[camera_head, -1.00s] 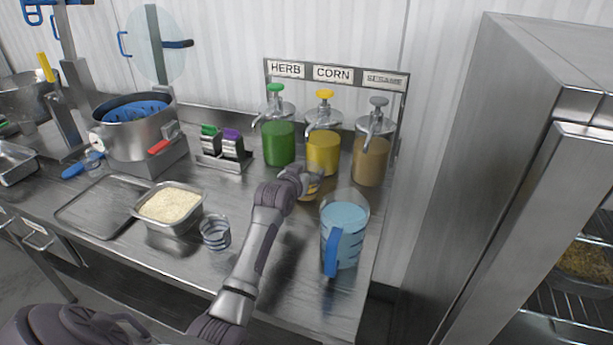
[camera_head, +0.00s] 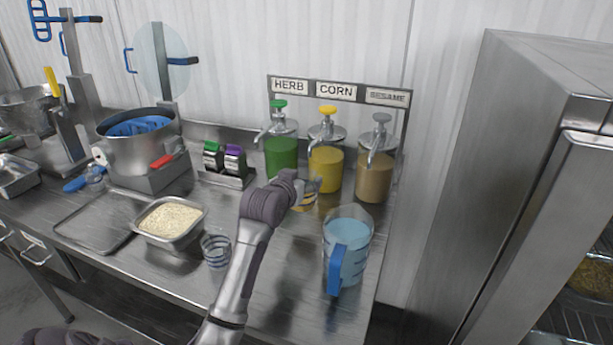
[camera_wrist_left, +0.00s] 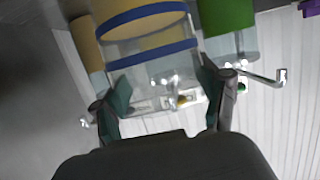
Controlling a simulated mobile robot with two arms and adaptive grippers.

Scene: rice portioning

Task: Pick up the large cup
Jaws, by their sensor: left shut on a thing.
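My left gripper (camera_head: 306,192) is in front of the corn dispenser and is shut on a clear cup. In the left wrist view, this banded cup (camera_wrist_left: 150,50) has two blue bands and looks yellowish in its upper part, and the gripper's fingers (camera_wrist_left: 166,95) lie on both sides of it. In the head view the held cup (camera_head: 304,203) is mostly hidden by the gripper. Another clear cup (camera_head: 216,250) with dark bands stands on the counter, left of my forearm. My right gripper is not in view.
The corn dispenser (camera_head: 326,170) stands between the herb (camera_head: 281,158) and sesame (camera_head: 375,178) dispensers. A blue-handled pitcher (camera_head: 346,245) stands near the counter's right edge. A rice pan (camera_head: 168,243), an empty tray (camera_head: 75,235) and a pot (camera_head: 150,155) are to the left.

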